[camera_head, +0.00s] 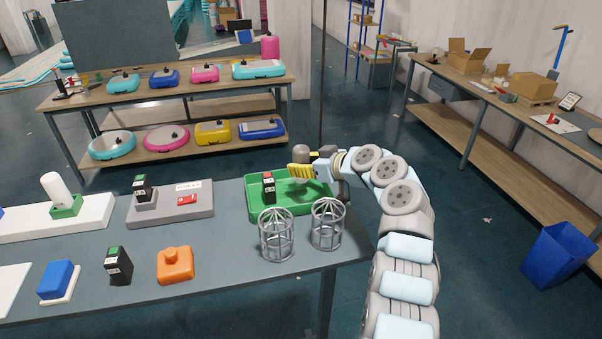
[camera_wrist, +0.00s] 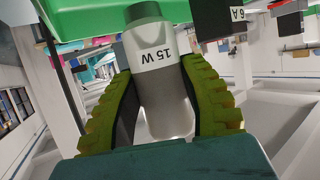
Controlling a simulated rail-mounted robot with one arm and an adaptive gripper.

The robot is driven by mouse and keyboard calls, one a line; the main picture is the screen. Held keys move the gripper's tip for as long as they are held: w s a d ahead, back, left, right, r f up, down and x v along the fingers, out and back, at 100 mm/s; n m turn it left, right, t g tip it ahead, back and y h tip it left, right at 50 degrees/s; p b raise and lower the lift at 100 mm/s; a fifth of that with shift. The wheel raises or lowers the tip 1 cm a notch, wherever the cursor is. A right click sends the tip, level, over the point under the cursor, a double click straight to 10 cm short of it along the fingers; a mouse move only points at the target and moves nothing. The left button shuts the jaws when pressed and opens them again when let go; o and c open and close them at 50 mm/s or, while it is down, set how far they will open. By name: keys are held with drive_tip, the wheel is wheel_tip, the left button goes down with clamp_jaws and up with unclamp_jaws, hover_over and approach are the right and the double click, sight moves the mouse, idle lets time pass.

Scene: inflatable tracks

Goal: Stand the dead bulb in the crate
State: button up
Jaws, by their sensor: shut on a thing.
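My gripper (camera_head: 303,170) is shut on a grey bulb (camera_head: 301,152), whose rounded top shows above the yellow fingers. In the wrist view the bulb (camera_wrist: 163,80) sits between both ribbed fingers and bears a white band marked "15 W". The green crate (camera_head: 318,213) is a shallow tray at the right end of the grey table. The bulb is at the crate's back right part; its lower end is hidden in the head view. In the wrist view the crate (camera_wrist: 85,15) is close to the bulb's end; I cannot tell if they touch.
A black block with a red top (camera_head: 268,187) stands in the crate's left part. Two wire cages (camera_head: 276,240) (camera_head: 327,228) stand in front of the crate. A white bulb (camera_head: 55,187) stands in a green holder at left. The crate's middle looks free.

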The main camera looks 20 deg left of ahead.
drive_tip(key=shift+f, duration=1.65)
drive_tip(key=shift+f, duration=0.15)
drive_tip(key=o, duration=1.1)
drive_tip(key=shift+d+r+p, duration=0.1)
drive_tip(key=shift+r+p, duration=0.1)
drive_tip(key=shift+p, duration=0.1)
drive_tip(key=b+v, duration=0.2)
drive_tip(key=v, duration=1)
drive_tip(key=shift+b, duration=0.3)
